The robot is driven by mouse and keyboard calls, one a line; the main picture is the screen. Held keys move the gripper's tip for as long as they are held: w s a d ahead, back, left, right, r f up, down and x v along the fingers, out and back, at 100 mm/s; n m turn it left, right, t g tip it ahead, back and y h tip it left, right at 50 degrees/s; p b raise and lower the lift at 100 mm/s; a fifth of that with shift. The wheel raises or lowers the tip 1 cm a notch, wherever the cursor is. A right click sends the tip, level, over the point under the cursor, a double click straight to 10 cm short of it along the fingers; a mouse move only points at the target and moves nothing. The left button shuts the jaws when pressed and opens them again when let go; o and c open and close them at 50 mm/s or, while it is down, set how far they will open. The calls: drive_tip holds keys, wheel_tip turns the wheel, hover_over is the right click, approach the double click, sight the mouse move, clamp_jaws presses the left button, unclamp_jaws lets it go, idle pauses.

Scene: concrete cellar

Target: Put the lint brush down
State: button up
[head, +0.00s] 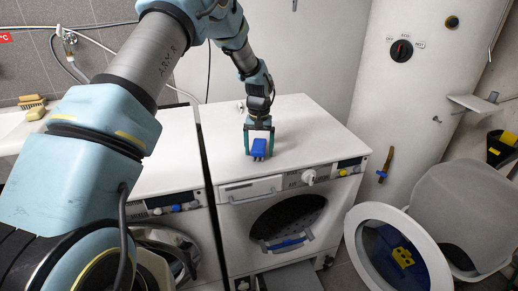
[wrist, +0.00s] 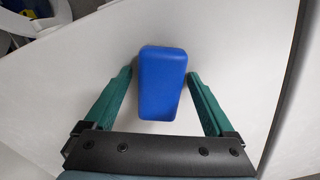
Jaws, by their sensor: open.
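The lint brush (head: 259,148) shows as a smooth blue block on the white top of the right-hand machine (head: 305,125), near its front edge. In the wrist view the lint brush (wrist: 160,85) lies between the green fingers. My gripper (head: 259,137) is open and points down at the machine top. In the wrist view my gripper (wrist: 159,76) has a finger on each side of the brush, with a visible gap on both sides. The underside of the brush is hidden.
Free white surface surrounds the brush. A second white machine (head: 165,150) stands to the left. A white boiler (head: 405,100) with a brown-and-blue tool (head: 386,165) on it stands to the right. An open round door (head: 398,255) and grey basket (head: 465,205) are lower right.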

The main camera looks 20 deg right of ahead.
sight(259, 145)
wheel_tip(259, 145, up, 12)
drive_tip(key=b, duration=0.3)
drive_tip(key=s+a+r+n, duration=0.2)
drive_tip(key=a, duration=1.7)
drive_tip(key=s+a+f+n+t, duration=0.1)
drive_tip(key=s+a+n, duration=0.1)
drive_tip(key=s+a, duration=1.2)
drive_tip(key=a, duration=0.3)
drive_tip(key=shift+s+a+n+t, duration=0.2)
drive_tip(key=shift+s+n+t, duration=0.05)
drive_tip(key=shift+n+t, duration=0.05)
drive_tip(key=shift+f, duration=0.1)
